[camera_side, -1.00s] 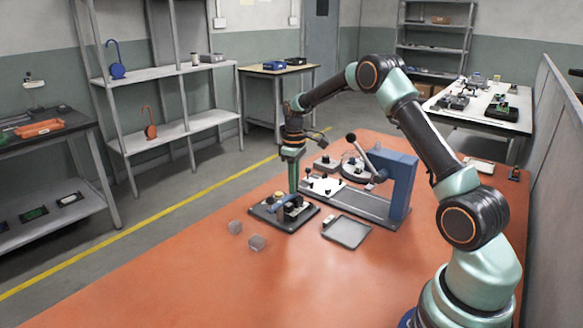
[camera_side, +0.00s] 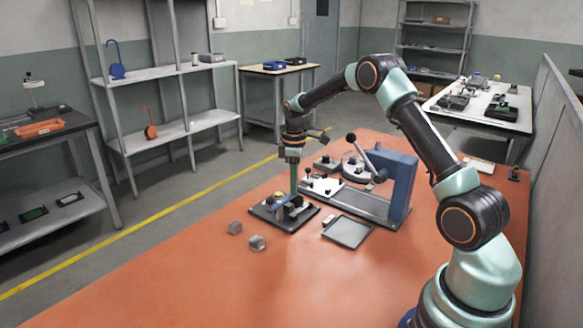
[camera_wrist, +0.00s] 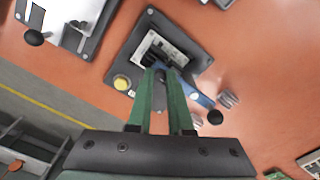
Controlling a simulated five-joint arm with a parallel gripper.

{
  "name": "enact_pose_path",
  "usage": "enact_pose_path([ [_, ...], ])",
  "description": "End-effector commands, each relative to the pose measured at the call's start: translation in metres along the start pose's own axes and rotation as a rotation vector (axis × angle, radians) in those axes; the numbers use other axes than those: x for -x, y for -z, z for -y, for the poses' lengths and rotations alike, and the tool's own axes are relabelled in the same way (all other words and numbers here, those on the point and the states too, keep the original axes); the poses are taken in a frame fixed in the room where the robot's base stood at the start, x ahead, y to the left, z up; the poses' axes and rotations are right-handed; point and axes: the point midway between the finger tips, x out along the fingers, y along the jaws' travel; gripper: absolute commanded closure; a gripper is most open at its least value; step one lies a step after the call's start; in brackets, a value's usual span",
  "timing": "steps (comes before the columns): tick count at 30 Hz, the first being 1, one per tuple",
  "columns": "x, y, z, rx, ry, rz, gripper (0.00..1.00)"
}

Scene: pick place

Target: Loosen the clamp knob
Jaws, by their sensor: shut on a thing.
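The clamp fixture (camera_side: 270,212) is a dark square base on the orange table. In the wrist view the fixture (camera_wrist: 128,52) carries a pale block with dark parts, a yellow button (camera_wrist: 121,83) and a blue lever (camera_wrist: 203,101) tipped with a black ball. My gripper (camera_side: 294,192) points straight down over the fixture's far side. In the wrist view my gripper's green fingers (camera_wrist: 168,74) are close together at the fixture, shut on a small grey part between the tips, which I take to be the clamp knob. The fingers mostly hide it.
Two small grey cubes (camera_side: 257,242) lie in front of the fixture. A shallow grey tray (camera_side: 346,232) sits to its right. Behind stands a blue upright press (camera_side: 399,186) with a black-balled lever. The front of the table (camera_side: 200,290) is clear.

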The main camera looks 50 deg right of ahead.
Motion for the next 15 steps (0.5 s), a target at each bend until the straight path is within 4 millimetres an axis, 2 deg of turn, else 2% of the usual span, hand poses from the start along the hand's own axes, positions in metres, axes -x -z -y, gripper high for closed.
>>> enact_pose_path([
  [2, -0.0041, -0.0024, 0.0006, -0.003, 0.006, 0.004, 1.00],
  [3, -0.0041, -0.0024, 0.0006, -0.004, 0.006, 0.004, 0.78],
  [5, -0.0038, -0.0024, 0.0006, -0.004, 0.006, 0.004, 0.55],
  [6, -0.0034, -0.0022, 0.0005, -0.004, 0.005, 0.004, 0.51],
  [15, -0.0002, -0.0008, 0.0001, -0.003, 0.002, 0.001, 0.51],
])
